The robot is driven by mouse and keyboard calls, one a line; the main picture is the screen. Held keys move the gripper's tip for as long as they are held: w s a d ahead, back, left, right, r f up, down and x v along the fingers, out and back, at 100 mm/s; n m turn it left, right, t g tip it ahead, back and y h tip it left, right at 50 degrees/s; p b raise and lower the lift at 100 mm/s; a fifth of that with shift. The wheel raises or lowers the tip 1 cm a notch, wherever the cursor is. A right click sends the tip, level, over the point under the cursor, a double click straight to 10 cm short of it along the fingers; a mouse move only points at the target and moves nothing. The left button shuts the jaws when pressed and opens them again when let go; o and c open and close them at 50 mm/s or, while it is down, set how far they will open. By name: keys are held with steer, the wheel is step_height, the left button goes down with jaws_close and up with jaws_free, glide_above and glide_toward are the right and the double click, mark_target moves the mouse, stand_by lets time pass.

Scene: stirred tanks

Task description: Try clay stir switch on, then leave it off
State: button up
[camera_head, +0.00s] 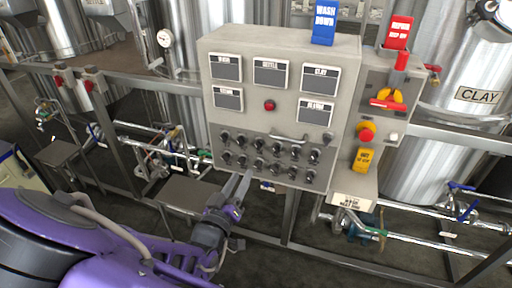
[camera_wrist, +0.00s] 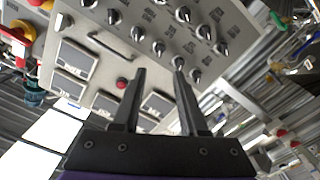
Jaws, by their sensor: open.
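A grey control panel (camera_head: 290,120) carries two rows of dark knob switches (camera_head: 268,155) on its lower half; their labels are too small to read, so I cannot tell which is the clay stir switch. Above them are several dark displays, one seemingly labelled CLAY (camera_head: 319,79), and a red button (camera_head: 269,104). My gripper (camera_head: 240,182) is open and empty, in front of the panel's lower left, below the knobs. In the wrist view, my gripper (camera_wrist: 160,75) has its two fingers apart, with knobs (camera_wrist: 158,47) beyond the tips and the red button (camera_wrist: 122,83) beside the left finger. The panel appears upside down there.
A steel tank (camera_head: 440,130) labelled CLAY stands at right. A side box with a red-yellow rotary handle (camera_head: 389,98), a red knob (camera_head: 367,135) and hanging tags adjoins the panel. A handle (camera_head: 289,137) juts out above the knobs. Rails and pipes run below.

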mark_target(257, 147)
steer(key=x, duration=1.2)
steer(key=shift+w+d, duration=0.1)
steer(key=shift+w, duration=0.25)
jaws_close()
